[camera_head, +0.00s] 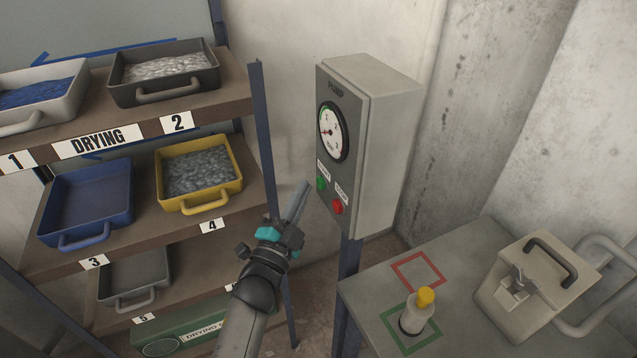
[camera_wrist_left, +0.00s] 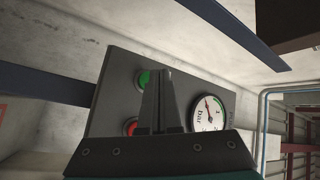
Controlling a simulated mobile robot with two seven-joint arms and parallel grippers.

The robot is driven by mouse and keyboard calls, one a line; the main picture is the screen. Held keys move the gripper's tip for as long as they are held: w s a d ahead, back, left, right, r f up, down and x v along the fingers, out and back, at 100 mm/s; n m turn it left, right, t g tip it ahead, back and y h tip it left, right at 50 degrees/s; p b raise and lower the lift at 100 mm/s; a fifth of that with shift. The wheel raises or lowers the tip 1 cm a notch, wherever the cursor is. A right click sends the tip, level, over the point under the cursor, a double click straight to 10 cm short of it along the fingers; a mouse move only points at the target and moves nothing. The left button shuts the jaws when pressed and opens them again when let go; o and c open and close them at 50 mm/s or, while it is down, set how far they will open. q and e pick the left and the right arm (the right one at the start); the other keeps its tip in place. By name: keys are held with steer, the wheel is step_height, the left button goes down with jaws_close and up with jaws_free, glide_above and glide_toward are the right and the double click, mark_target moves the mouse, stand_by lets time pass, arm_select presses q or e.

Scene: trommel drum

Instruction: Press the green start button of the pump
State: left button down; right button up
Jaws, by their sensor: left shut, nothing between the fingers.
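The pump box (camera_head: 387,150) is a grey cabinet on a blue post, with a round gauge (camera_head: 332,130) on its dark front. Below the gauge are the green start button (camera_head: 321,183) and the red stop button (camera_head: 338,206). My left gripper (camera_head: 303,188) is shut and empty, just left of the green button in the head view. In the left wrist view the shut fingers (camera_wrist_left: 163,80) point at the panel, close beside the green button (camera_wrist_left: 144,79), with the red button (camera_wrist_left: 130,126) partly hidden. I cannot tell whether the fingertips touch the panel. My right gripper is not in view.
A drying rack with trays, including a yellow tray (camera_head: 202,201) and an empty blue tray (camera_head: 100,207), stands at the left. A grey table (camera_head: 375,284) at the lower right bears a yellow-capped bottle (camera_head: 418,312) and a beige box (camera_head: 533,275).

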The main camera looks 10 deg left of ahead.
arm_select(q)
steer(key=shift+w+d, duration=0.1)
stand_by(0.7)
steer(key=shift+w+d, duration=0.15)
steer(key=shift+d, duration=0.1)
steer(key=shift+w+d+b, duration=0.25)
steer(key=shift+d+b, duration=0.05)
steer(key=shift+d, duration=0.1)
stand_by(0.9)
steer(key=shift+a, duration=0.15)
steer(key=shift+s+a+p, duration=0.35)
steer(key=shift+s+a, duration=0.15)
steer(key=shift+a, duration=0.1)
steer(key=s+a, duration=0.1)
steer(key=s+a+p, duration=0.1)
steer(key=a, duration=0.2)
steer(key=shift+s+a, duration=0.1)
steer(key=shift+s, duration=0.3)
